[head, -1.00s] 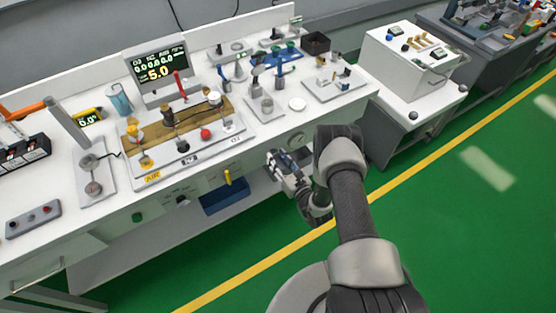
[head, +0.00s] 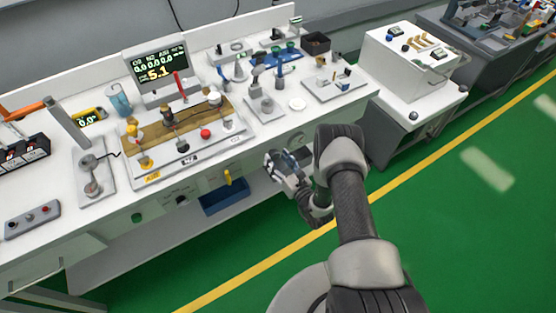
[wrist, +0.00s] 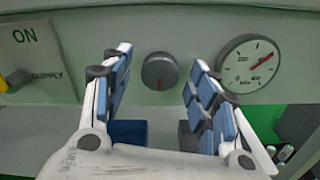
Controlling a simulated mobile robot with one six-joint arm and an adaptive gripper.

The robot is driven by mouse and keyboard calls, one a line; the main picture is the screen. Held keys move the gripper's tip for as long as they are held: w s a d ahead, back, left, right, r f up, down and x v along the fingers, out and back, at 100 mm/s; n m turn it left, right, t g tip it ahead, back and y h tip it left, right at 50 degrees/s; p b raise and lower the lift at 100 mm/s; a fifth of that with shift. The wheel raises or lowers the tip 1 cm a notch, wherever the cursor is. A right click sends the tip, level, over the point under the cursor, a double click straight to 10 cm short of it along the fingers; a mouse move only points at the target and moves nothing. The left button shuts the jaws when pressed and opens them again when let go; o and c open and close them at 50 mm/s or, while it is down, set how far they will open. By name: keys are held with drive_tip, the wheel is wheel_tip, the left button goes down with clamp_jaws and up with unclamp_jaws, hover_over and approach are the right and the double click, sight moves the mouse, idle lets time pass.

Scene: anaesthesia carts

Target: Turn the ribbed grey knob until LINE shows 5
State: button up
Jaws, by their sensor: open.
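The grey knob (wrist: 160,71) is on the front panel, ahead of my gripper in the wrist view. It is round, with a red mark at its lower edge. My gripper (wrist: 160,62) is open, its blue-padded fingers left and right of the knob with a clear gap on both sides; the depth between fingertips and knob is hard to judge. In the head view my gripper (head: 277,160) is at the bench's front face and the knob is hidden. The display (head: 157,65) on the bench shows a large yellow 5.1; its label is too small to read.
A round gauge (wrist: 250,64) with a red needle is right of the knob. An ON SUPPLY plate (wrist: 31,58) with a yellow handle is to the left. A blue bin (head: 224,200) sits below the panel. Green floor is clear in front of the bench.

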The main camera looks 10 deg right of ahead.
drive_tip(key=v, duration=1.1)
drive_tip(key=shift+s, duration=0.35)
drive_tip(key=shift+d+r, duration=0.1)
